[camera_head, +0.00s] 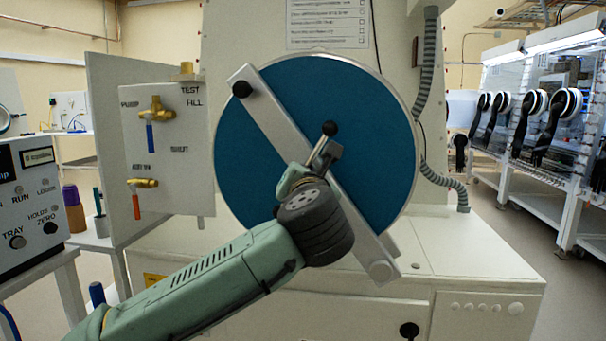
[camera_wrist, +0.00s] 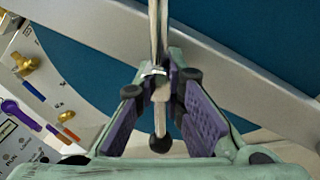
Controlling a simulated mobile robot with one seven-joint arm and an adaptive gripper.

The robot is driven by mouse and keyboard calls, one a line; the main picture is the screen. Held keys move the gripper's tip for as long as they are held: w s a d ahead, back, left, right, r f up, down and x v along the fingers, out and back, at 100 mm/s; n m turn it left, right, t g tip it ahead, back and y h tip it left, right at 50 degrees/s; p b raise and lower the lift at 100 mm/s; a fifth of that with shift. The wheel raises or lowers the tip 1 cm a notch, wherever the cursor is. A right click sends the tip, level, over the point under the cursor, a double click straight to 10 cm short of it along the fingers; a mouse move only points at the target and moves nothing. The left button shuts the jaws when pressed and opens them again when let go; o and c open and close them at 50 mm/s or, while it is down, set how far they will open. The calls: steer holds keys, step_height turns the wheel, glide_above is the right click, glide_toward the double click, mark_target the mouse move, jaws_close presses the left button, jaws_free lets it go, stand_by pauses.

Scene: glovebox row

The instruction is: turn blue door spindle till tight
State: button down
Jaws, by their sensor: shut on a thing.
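The round blue door (camera_head: 375,110) faces me, with a grey metal bar (camera_head: 262,108) running across it from upper left to lower right. The spindle (camera_head: 322,149) stands at the middle of the bar and carries a tommy bar with a black ball end (camera_head: 329,128). In the wrist view the spindle's metal bar (camera_wrist: 161,112) hangs between the purple finger pads, its black ball (camera_wrist: 159,144) below. My gripper (camera_head: 318,166) is shut on the spindle; its fingertips also show in the wrist view (camera_wrist: 160,78). My wrist hides part of the spindle in the head view.
A valve panel (camera_head: 160,185) with brass valves stands left of the door. A control box (camera_head: 28,205) is at the far left. Grey hoses (camera_head: 428,75) run close to the door's right side. Free floor lies at the right, before other gloveboxes (camera_head: 545,120).

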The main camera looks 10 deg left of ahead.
steer(key=shift+f, duration=0.1)
steer(key=c, duration=1.7)
jaws_free()
steer(key=shift+o, duration=0.2)
steer(key=s+d, duration=0.2)
steer(key=s, duration=0.9)
steer(key=shift+s+d, duration=0.15)
steer(key=shift+s, duration=0.25)
